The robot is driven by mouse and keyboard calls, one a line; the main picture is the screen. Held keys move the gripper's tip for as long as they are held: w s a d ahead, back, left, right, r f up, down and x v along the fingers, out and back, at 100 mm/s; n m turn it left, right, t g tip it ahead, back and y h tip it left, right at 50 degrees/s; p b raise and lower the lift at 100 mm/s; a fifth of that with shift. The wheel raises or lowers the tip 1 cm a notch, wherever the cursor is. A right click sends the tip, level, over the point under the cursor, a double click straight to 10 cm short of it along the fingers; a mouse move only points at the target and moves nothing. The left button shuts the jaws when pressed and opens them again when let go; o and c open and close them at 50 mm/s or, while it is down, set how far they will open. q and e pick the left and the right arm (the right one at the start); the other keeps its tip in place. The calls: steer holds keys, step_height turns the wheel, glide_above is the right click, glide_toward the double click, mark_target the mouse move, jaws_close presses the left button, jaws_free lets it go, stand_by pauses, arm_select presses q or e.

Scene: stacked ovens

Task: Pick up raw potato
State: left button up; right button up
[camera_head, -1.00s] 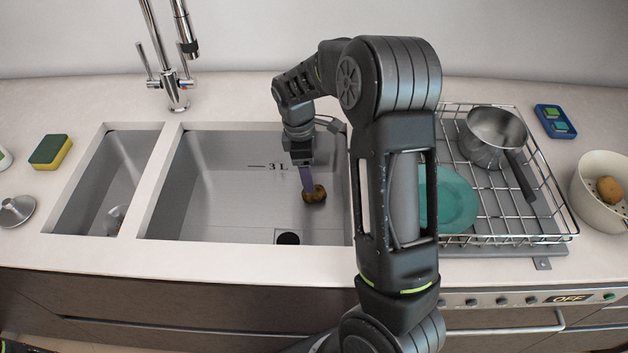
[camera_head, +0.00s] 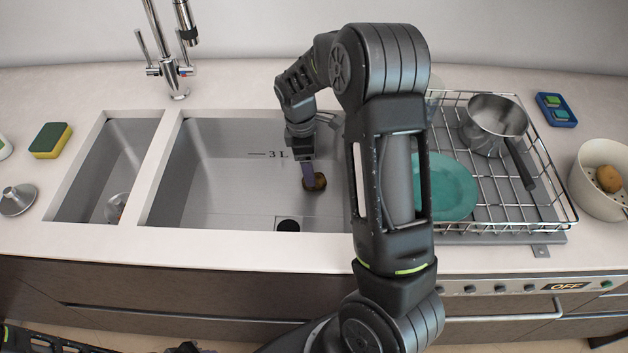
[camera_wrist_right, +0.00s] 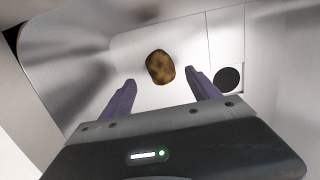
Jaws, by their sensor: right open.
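A brown, dark-patched potato (camera_head: 317,183) lies on the floor of the large sink basin (camera_head: 215,200). My right gripper (camera_head: 308,180) reaches down into the basin, right at the potato in the head view. In the right wrist view its two purple fingers (camera_wrist_right: 160,80) are apart with nothing between them. There the potato (camera_wrist_right: 160,67) shows just beyond the fingertips, centred on the gap. The head view does not show clearly whether a finger touches it. Part of my left arm shows at the bottom left edge, with its gripper mostly cut off.
The basin walls surround my right gripper; a drain (camera_head: 288,226) is close by. A wire rack (camera_head: 545,205) with a teal plate (camera_head: 447,187) and a pot (camera_head: 494,125) stands right. A white colander (camera_head: 590,190) holds a brown round item (camera_head: 607,178). A sponge (camera_head: 50,140) lies left.

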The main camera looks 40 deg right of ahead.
mark_target(321, 181)
steer(key=f, duration=0.3)
steer(key=f+p, duration=0.1)
steer(key=f, duration=0.1)
steer(key=shift+s+d, duration=0.25)
steer(key=shift+s, duration=0.05)
steer(key=c, duration=1.5)
